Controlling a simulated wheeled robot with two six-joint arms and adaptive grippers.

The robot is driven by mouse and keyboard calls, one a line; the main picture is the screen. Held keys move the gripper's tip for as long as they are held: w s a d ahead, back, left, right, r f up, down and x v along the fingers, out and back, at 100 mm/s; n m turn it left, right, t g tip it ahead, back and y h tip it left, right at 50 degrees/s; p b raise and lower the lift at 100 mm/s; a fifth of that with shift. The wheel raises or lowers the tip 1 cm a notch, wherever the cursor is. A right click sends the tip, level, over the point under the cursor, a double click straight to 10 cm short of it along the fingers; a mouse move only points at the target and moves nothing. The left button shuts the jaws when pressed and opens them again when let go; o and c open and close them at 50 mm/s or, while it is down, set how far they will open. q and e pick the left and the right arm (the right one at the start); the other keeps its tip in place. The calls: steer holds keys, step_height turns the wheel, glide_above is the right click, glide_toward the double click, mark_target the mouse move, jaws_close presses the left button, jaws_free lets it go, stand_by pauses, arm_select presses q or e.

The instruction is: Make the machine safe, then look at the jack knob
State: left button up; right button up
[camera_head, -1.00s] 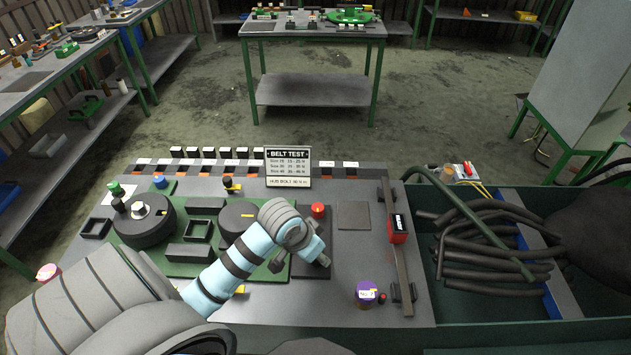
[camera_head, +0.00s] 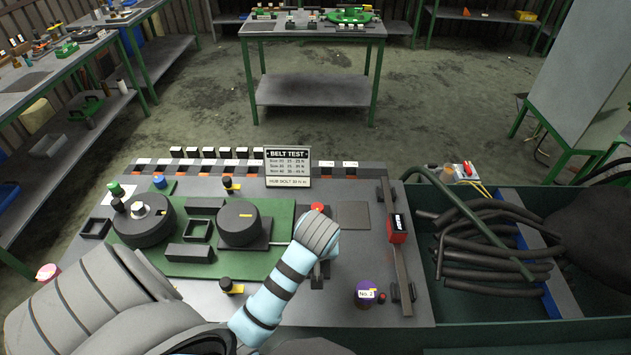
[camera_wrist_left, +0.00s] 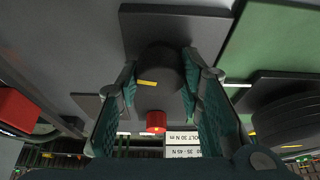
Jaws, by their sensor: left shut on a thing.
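My left gripper (camera_head: 320,268) is over the dark plate at the right end of the green board. In the left wrist view its two fingers (camera_wrist_left: 160,80) are shut on a dark round knob (camera_wrist_left: 158,62) with a yellow mark. The knob stands by a dark plate; I cannot tell from its look alone whether it is the jack knob. In the head view the wrist hides most of it. A red button (camera_head: 318,208) is just beyond the gripper, and a red cap (camera_wrist_left: 156,121) shows between the fingers. My right gripper is not in view.
The green board (camera_head: 190,268) carries a large dark pulley (camera_head: 143,222) and a smaller one (camera_head: 239,222). A "BELT TEST" sign (camera_head: 288,167) stands behind. To the right are a red gauge (camera_head: 397,229) on a rail, a purple-topped pot (camera_head: 365,293) and a bin of black hoses (camera_head: 490,245).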

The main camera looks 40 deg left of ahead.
arm_select(q)
steer(key=shift+n, duration=0.4)
steer(key=o, duration=1.2)
steer(key=shift+c, duration=0.2)
